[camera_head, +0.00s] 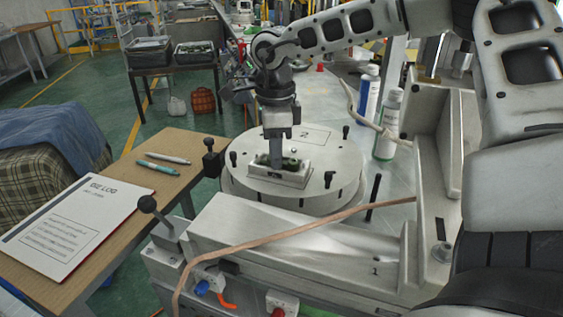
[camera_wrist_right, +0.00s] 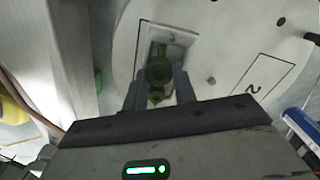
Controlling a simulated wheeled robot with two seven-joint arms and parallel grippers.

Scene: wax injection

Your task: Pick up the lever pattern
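The lever pattern (camera_wrist_right: 158,75) is a small dark green piece with a rounded boss and narrower ends. It sits in a rectangular light metal die block (camera_head: 294,177) on top of a round plate, and it also shows in the head view (camera_head: 291,162), partly hidden by the fingers. My right gripper (camera_head: 274,163) points down over the die block. In the right wrist view its two fingers (camera_wrist_right: 161,88) stand apart, one on each side of the pattern. Whether they touch it I cannot tell. My left gripper is not in view.
The round plate (camera_head: 252,189) carries several black pegs and a printed "2". A metal housing (camera_head: 330,262) and a copper-coloured tube (camera_head: 300,231) lie in front of it. Bottles (camera_head: 387,125) stand behind at right. A wooden desk (camera_head: 190,147) with a paper log and pens is at left.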

